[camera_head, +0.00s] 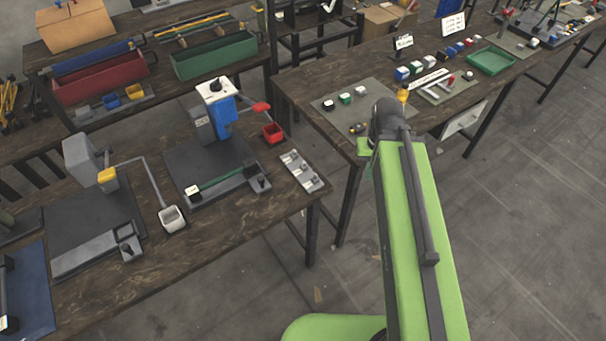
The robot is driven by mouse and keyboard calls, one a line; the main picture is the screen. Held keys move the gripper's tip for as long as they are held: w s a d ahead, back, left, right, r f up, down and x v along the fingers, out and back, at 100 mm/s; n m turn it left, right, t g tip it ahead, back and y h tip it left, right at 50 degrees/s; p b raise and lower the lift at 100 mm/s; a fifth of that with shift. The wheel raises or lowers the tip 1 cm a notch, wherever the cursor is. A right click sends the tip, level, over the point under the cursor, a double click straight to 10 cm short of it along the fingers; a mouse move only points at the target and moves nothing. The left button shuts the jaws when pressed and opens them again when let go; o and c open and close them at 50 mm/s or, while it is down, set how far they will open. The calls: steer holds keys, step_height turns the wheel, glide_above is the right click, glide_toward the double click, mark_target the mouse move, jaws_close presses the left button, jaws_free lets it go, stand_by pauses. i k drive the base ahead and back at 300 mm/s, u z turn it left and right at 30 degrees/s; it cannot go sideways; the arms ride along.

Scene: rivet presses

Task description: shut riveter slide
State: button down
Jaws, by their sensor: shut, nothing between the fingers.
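A blue and white rivet press (224,118) with a red-tipped lever stands on a dark base plate on the left bench. At the plate's front edge is a slide rail (222,178) with a green strip, a white block at its left end and a grey block with a dark knob (260,184) at its right end. A grey press (82,158) with a yellow head stands to its left. Its front has a pale grey slide rail (85,262) and a knobbed block (129,242). I cannot tell which press is meant. My gripper is not visible; my green arm rises at right, away from both presses.
Red (100,90) and green (214,57) bins stand behind. A second bench (300,92) is beyond my arm. The floor between is open.

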mark_target(256, 181)
steer(key=z, duration=0.2)
steer(key=k, duration=1.35)
steer(key=u, duration=1.5)
steer(key=i, duration=1.55)
steer(key=u, duration=0.05)
